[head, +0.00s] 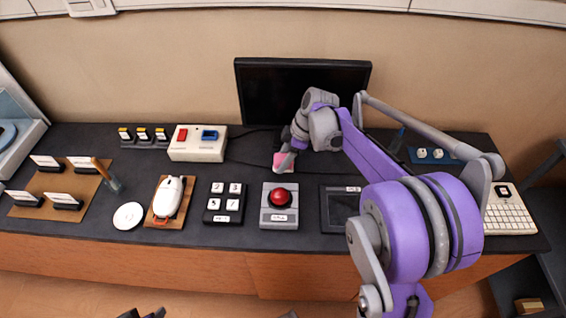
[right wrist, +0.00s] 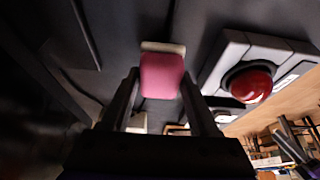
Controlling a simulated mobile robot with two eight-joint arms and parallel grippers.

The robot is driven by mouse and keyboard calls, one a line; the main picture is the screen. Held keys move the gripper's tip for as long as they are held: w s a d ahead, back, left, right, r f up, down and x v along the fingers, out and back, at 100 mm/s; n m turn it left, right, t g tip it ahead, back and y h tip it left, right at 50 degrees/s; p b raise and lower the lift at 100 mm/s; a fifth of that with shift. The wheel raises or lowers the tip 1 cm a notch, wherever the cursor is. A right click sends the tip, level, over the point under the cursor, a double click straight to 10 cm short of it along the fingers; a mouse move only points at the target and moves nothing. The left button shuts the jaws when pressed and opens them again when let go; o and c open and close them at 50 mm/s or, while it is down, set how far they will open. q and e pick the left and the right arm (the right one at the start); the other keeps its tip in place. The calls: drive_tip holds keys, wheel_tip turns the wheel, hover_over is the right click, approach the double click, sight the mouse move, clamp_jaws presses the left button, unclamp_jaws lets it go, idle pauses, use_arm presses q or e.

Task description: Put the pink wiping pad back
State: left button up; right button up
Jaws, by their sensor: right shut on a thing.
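The pink wiping pad (head: 280,161) is at the back middle of the dark counter, in front of the black monitor. It is partly covered by my right gripper (head: 287,158) in the head view. In the right wrist view the pink pad (right wrist: 162,74) sits between the two fingers of my right gripper (right wrist: 160,82), with a pale edge along its far side. The right gripper is shut on the pad. I cannot tell whether the pad touches the counter. Dark tips at the bottom edge of the head view seem to be my left gripper (head: 141,313); their opening is unclear.
A red button box (head: 279,216) stands just in front of the pad. A keypad block (head: 225,203), a white mouse (head: 168,197) and a switch box (head: 197,151) lie to the left. A dark tablet (head: 336,212) lies to the right. The monitor (head: 262,87) stands behind.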

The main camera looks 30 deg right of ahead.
drive_tip(key=shift+f, duration=0.9)
drive_tip(key=shift+f, duration=0.1)
drive_tip(key=o, duration=1.4)
drive_tip(key=shift+o, duration=0.2)
drive_tip(key=shift+r, duration=0.2)
drive_tip(key=p+v, duration=0.1)
drive_tip(key=v, duration=1.1)
drive_tip(key=shift+a, duration=0.1)
